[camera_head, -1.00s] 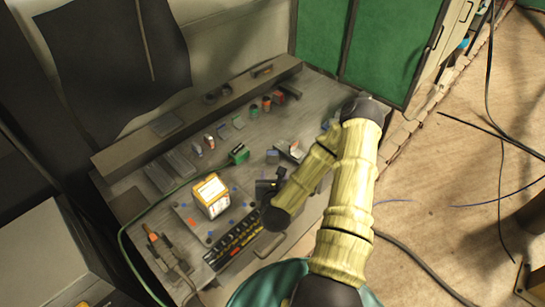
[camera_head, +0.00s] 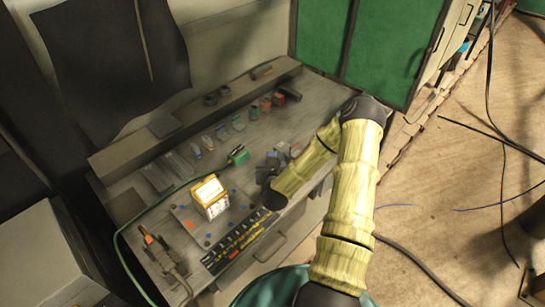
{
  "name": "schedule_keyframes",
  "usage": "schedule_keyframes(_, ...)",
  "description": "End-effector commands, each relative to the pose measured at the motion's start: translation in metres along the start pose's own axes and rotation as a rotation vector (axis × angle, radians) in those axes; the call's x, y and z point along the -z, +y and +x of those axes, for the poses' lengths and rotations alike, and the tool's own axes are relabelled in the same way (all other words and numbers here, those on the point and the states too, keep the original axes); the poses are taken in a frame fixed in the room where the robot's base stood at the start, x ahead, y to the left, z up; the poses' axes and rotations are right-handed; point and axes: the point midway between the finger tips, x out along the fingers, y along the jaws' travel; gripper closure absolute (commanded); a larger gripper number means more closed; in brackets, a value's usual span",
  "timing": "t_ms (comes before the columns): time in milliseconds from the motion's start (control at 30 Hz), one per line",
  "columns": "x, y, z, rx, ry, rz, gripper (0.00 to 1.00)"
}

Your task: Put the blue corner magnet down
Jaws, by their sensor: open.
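My gripper (camera_head: 266,172) shows as a dark shape over the right part of the grey workbench (camera_head: 245,150), just beyond my black wrist. It is open; its fingertips are small and partly hidden by my arm. I cannot make out a blue corner magnet for certain. A small bluish-grey block (camera_head: 222,133) stands in the row of small blocks towards the back of the bench. Small blue spots show on the flat plate (camera_head: 182,217) at the front left. I see nothing clearly held in the jaws.
A yellow-and-white box (camera_head: 210,196) stands on the plate. A green-ended piece (camera_head: 238,156) with a green cable lies behind it. A black tool strip (camera_head: 238,240) runs along the front edge. A raised ledge (camera_head: 195,118) borders the back. Green cabinet doors (camera_head: 385,45) stand behind right.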

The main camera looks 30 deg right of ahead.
Motion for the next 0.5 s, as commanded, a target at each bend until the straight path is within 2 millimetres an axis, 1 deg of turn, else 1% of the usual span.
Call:
schedule_keyframes(100,-0.002,0.0,0.017,0.001,-0.001,0.0,0.51)
schedule_keyframes(200,-0.001,0.0,0.026,0.001,0.0,-0.001,0.51)
schedule_keyframes(300,0.0,0.0,0.029,0.0,0.001,-0.001,0.51)
schedule_keyframes(500,0.001,0.0,0.029,0.0,0.001,-0.001,0.51)
